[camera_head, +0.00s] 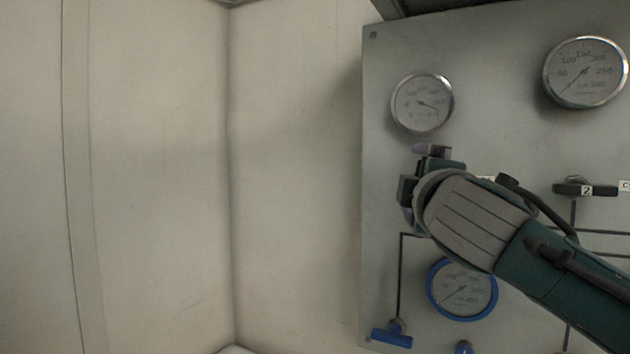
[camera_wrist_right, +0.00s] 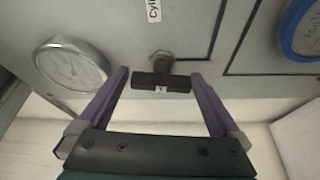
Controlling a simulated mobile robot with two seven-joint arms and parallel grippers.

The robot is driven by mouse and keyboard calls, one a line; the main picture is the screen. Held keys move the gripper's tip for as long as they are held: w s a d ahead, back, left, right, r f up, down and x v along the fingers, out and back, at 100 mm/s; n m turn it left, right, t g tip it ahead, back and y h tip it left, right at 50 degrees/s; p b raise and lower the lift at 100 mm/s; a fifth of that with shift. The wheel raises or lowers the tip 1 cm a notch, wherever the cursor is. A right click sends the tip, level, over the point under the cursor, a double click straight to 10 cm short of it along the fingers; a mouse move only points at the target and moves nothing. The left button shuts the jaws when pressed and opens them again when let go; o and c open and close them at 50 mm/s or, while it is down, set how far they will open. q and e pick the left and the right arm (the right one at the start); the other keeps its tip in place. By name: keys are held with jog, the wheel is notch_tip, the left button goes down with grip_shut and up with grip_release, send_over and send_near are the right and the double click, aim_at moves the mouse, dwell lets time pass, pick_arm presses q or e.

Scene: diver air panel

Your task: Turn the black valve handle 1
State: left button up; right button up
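The black valve handle 1 (camera_wrist_right: 162,82) shows in the right wrist view, with a small "1" label on its bar and a metal stem behind it. My right gripper (camera_wrist_right: 160,92) is open, with one purple finger on each side of the handle and a gap at both ends. In the head view my right gripper (camera_head: 418,185) is at the panel (camera_head: 500,45), and its wrist hides handle 1. The black handle labelled 2 (camera_head: 572,189) is to the right. My left gripper is not in view.
Above the right gripper is a round gauge (camera_head: 422,103), and below it a blue-rimmed gauge (camera_head: 462,289). Another gauge (camera_head: 585,72) is at the upper right. A blue handle (camera_head: 392,335) sits low on the panel. The plain wall at the left is clear.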

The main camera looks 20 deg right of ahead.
jog(key=shift+s+f, duration=0.1)
jog(key=b+v, duration=0.2)
jog(key=v, duration=0.7)
jog(key=shift+s+a, duration=0.2)
jog(key=shift+s, duration=0.15)
